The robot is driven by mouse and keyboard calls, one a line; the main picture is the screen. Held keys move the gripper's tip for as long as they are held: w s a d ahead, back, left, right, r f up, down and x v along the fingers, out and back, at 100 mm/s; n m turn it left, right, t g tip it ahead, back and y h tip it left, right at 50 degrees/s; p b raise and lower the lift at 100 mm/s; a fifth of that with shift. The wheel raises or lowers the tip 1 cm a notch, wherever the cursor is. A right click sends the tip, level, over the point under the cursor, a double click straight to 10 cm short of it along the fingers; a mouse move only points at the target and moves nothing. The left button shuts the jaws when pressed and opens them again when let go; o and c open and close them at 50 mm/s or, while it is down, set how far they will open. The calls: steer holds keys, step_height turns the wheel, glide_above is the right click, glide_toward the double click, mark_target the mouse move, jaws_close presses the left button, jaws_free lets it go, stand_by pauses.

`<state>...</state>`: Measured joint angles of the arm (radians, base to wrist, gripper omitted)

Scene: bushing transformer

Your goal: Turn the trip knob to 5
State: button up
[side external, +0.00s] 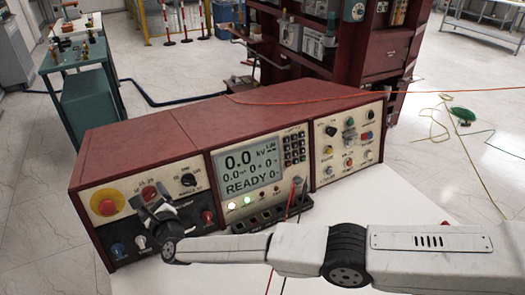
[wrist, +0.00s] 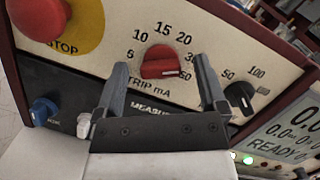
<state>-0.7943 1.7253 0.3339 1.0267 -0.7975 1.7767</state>
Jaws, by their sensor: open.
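The trip knob (wrist: 162,62) is a red bar-shaped knob on the cream panel in the wrist view. In the side external view, my gripper (side external: 153,212) is at the left panel and partly hides the red knob (side external: 150,192).
A red stop button (wrist: 42,16) on a yellow ring is left of the knob. A black knob (wrist: 239,97) is right. Blue (wrist: 43,110) and white (wrist: 84,124) knobs sit below. The display (side external: 248,168) reads READY. Test leads (side external: 292,200) stand right of my gripper.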

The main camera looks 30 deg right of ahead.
jaws_close()
